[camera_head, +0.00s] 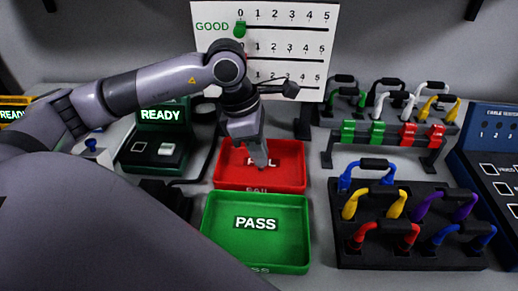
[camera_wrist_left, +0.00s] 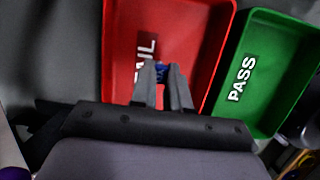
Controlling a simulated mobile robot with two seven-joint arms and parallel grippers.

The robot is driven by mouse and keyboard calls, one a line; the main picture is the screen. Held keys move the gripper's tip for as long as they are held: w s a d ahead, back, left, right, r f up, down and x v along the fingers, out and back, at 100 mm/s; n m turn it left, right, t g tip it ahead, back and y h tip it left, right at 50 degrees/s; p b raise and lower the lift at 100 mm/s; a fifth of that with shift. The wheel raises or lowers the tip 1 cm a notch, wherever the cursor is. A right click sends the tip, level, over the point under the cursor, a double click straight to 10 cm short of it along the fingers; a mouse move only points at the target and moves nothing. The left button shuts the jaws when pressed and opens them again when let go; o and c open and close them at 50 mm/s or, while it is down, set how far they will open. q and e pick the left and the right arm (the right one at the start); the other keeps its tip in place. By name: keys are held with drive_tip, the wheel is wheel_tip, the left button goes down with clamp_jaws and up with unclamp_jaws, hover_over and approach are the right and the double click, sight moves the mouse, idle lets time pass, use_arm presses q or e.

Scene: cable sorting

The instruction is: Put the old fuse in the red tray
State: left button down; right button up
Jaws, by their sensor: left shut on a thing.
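The red tray (camera_head: 229,180) stands on the table in the head view, marked FAIL; it also fills the middle of the left wrist view (camera_wrist_left: 200,30). My left gripper (camera_head: 262,164) points down over the tray floor, inside the outline of its walls. In the left wrist view the gripper's fingers (camera_wrist_left: 162,75) are shut on a small blue piece, the fuse (camera_wrist_left: 160,72). Most of the fuse is hidden between the fingers. I cannot tell whether it touches the tray floor. My right gripper is not in view.
A green PASS tray (camera_head: 212,215) stands just in front of the red tray. A black block with coloured cables (camera_head: 410,250) is to the right, with a cable rack (camera_head: 388,135) behind. A tester marked READY (camera_head: 155,143) stands left. A counting board (camera_head: 300,45) is behind.

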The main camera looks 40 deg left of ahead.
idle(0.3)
use_arm(q)
drive_tip(key=shift+c, duration=2.4)
unclamp_jaws()
drive_tip(key=shift+r, duration=0.1)
drive_tip(key=shift+r+p, duration=2.65)
drive_tip(key=shift+r, duration=1.25)
drive_tip(key=shift+s+f, duration=0.1)
drive_tip(key=shift+s, duration=0.05)
